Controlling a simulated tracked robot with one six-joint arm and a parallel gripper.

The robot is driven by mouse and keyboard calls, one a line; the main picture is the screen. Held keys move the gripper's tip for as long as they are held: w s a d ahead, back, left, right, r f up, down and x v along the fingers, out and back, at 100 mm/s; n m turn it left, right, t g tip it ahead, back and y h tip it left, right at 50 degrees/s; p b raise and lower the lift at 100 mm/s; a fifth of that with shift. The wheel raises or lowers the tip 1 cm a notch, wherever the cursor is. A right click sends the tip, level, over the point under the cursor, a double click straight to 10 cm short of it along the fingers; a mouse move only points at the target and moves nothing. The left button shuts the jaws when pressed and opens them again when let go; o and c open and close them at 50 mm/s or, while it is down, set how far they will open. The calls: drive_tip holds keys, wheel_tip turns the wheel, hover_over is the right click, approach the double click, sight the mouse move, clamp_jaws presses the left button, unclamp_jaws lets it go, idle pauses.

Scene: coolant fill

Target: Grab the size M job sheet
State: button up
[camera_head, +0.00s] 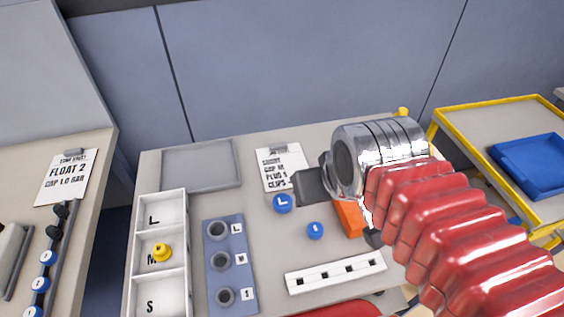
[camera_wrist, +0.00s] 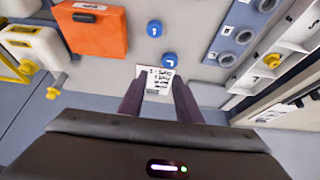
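The job sheet (camera_head: 280,165) is a white printed page with a grey clip at its top, lying at the back middle of the grey bench. Its text seems to include "CAP M" and "PLUS 1 CLIPS". My gripper (camera_head: 302,188) is at the sheet's right edge in the head view and covers its lower right corner. In the wrist view the sheet (camera_wrist: 156,74) shows between the two dark fingers of my gripper (camera_wrist: 158,84). The fingers are apart, with nothing clearly held. Whether they touch the sheet cannot be told.
Blue caps (camera_head: 282,203) lie near the sheet, with an orange box (camera_head: 349,218) at right. A grey tray (camera_head: 237,165), a white L/M/S bin (camera_head: 160,188) and a blue socket block (camera_head: 245,285) are left. Another sheet (camera_head: 66,178) reads "FLOAT 2" on the left bench.

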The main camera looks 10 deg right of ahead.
drive_tip(key=shift+o, duration=0.6)
drive_tip(key=shift+o, duration=0.4)
drive_tip(key=shift+w+r, duration=0.1)
drive_tip(key=w+r+m+g, duration=0.35)
drive_tip(key=w+m, duration=0.55)
drive_tip(key=w, duration=0.9)
drive_tip(key=w+f+m+g, duration=0.1)
drive_tip(key=w+f+m, duration=0.3)
drive_tip(key=w, duration=0.5)
drive_tip(key=w+f+m+g, duration=0.1)
drive_tip(key=w+f+m, duration=0.4)
drive_tip(key=w, duration=0.4)
drive_tip(key=shift+d+f, duration=0.15)
drive_tip(key=shift+d, duration=0.2)
drive_tip(key=shift+f, duration=0.1)
